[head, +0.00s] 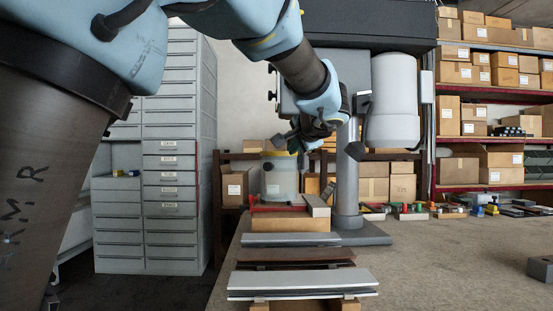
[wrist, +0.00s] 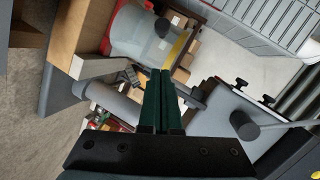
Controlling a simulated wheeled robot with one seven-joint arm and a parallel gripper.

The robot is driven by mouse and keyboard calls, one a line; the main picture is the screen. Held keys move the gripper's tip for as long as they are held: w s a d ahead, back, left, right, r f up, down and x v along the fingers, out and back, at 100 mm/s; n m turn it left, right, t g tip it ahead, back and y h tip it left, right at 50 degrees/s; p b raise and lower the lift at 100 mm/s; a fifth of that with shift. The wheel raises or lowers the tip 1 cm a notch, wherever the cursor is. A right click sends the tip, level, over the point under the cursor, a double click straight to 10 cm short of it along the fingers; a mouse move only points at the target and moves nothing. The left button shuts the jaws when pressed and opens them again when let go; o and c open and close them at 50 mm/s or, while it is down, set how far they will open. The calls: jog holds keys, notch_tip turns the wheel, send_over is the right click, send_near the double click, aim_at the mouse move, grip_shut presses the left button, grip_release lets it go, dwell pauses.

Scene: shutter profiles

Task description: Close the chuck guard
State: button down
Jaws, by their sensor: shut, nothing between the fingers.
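The chuck guard (head: 280,178) is a clear, greyish curved shield with a yellow band along its top, below the drill press head (head: 296,100). In the wrist view the guard (wrist: 138,38) lies at upper centre, with its yellow band (wrist: 178,48) to the right. Whether it is swung open or shut is hard to tell. My gripper (head: 293,143) is beside the guard's top edge, and my arm partly covers the press head. In the wrist view the green fingers of my gripper (wrist: 160,73) are together and empty, pointing towards the guard; contact is not clear.
The press column (head: 347,180) stands right of the guard. A wooden block (head: 290,221) lies under it. Metal profiles (head: 300,281) lie on the bench front. A drawer cabinet (head: 170,150) is at left, shelves with boxes (head: 490,75) at right. The right bench (head: 440,260) is mostly clear.

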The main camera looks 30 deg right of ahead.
jog(key=p, duration=0.2)
send_near(275, 161)
jog(key=d, duration=0.2)
jog(key=w+a+f, duration=0.2)
jog(key=w+f, duration=0.1)
jog(key=shift+w, duration=0.25)
jog(key=shift+w+a+b, duration=0.1)
jog(key=shift+a+b, duration=0.05)
jog(key=shift+b, duration=0.15)
